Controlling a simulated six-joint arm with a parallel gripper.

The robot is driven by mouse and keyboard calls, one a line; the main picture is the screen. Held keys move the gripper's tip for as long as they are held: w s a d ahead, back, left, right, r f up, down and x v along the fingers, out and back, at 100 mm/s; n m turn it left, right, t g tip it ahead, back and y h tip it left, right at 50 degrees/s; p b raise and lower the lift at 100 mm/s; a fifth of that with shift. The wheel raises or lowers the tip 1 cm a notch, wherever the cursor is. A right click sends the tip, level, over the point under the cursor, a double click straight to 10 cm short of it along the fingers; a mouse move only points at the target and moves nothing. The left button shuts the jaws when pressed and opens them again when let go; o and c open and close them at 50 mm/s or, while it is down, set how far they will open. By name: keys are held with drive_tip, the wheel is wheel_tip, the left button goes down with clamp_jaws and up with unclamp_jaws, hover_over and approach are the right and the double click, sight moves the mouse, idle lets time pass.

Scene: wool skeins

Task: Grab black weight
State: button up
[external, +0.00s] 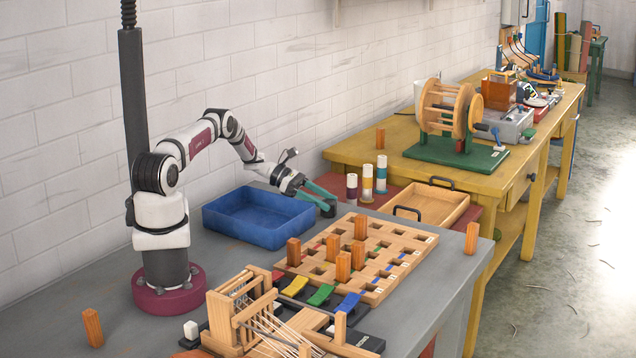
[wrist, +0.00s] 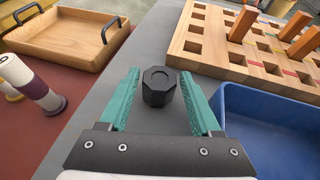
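The black weight (wrist: 158,88) is a small dark faceted block standing upright on the grey table. In the wrist view it sits between the tips of my teal fingers, with a gap on each side. My gripper (wrist: 159,76) is open and empty. In the external view my gripper (external: 326,195) reaches down past the blue tray, and the weight (external: 328,209) shows as a dark shape at its fingertips, partly hidden by them.
A blue tray (external: 228,228) stands close on one side, and a wooden pegboard (external: 398,243) with several orange pegs lies near the weight. A wooden tray (wrist: 50,62) and bobbins (wrist: 30,85) stand on the red surface. Bare grey table surrounds the weight.

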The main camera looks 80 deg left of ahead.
clamp_jaws()
drive_tip(key=shift+r, duration=0.1)
